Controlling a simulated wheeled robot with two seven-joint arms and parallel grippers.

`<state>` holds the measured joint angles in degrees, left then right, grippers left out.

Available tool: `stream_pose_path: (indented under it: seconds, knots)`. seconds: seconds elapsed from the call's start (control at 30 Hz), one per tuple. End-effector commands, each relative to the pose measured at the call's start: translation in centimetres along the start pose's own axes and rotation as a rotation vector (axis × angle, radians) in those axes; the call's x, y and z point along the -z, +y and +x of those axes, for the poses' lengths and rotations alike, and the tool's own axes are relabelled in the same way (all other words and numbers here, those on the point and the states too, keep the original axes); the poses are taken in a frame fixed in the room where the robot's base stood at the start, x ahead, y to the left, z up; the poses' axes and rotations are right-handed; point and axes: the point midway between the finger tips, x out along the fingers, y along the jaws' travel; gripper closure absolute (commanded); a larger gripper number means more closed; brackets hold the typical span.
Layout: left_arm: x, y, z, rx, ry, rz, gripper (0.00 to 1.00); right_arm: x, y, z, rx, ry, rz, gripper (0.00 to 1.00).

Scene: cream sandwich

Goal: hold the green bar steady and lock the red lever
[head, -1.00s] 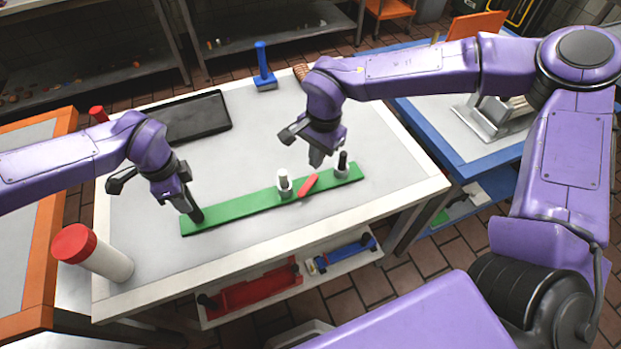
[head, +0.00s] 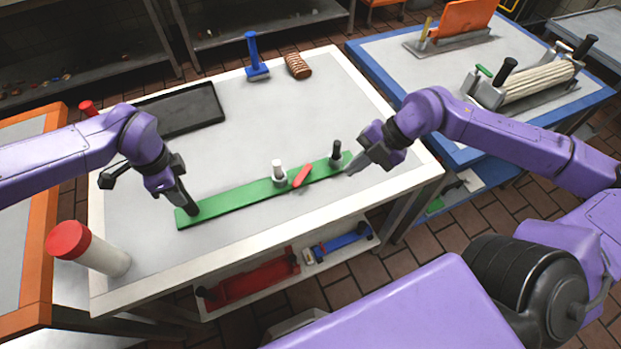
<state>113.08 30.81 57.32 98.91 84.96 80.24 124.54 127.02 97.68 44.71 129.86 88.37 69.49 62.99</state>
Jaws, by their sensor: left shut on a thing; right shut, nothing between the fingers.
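The green bar (head: 238,198) lies flat on the white-topped table, running from lower left to upper right. The red lever (head: 302,175) sits on the bar between a white post (head: 278,171) and a black post (head: 336,152), angled across the bar. My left gripper (head: 190,206) is shut on the black handle at the bar's left end. My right gripper (head: 352,172) is shut and empty, just off the bar's right end, to the right of the black post. Whether its tip touches the bar or table cannot be told.
A white jar with a red lid (head: 95,250) stands at the table's front left. A blue-edged table (head: 400,70) adjoins on the right.

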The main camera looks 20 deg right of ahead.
Motion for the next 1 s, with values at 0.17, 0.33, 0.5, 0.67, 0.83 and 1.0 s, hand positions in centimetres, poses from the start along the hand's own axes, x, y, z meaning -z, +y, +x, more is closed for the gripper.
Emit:
stream_pose_path:
  seconds: [0.17,0.33,0.5,0.67,0.83,1.0]
  knots:
    - [-0.1,0.0,0.1,-0.001,-0.003,0.001,1.00,0.0,0.0,0.5,0.002,0.000,0.093,1.00]
    - [-0.1,0.0,0.1,-0.001,-0.003,0.001,1.00,0.0,-0.1,3.3,0.008,0.000,0.091,1.00]
    - [-0.1,0.0,0.1,0.000,-0.003,0.001,1.00,0.0,-0.2,7.1,0.010,0.001,0.090,1.00]
    - [-0.1,0.0,0.1,0.000,-0.003,0.001,1.00,0.1,-0.2,10.5,0.008,0.003,0.089,1.00]
    - [-0.1,0.0,0.1,0.000,-0.003,0.001,1.00,-0.3,2.5,11.5,0.003,-0.001,0.090,1.00]
    - [-0.1,0.0,0.1,0.000,-0.002,0.000,1.00,-0.4,3.5,11.9,0.001,-0.001,0.092,1.00]
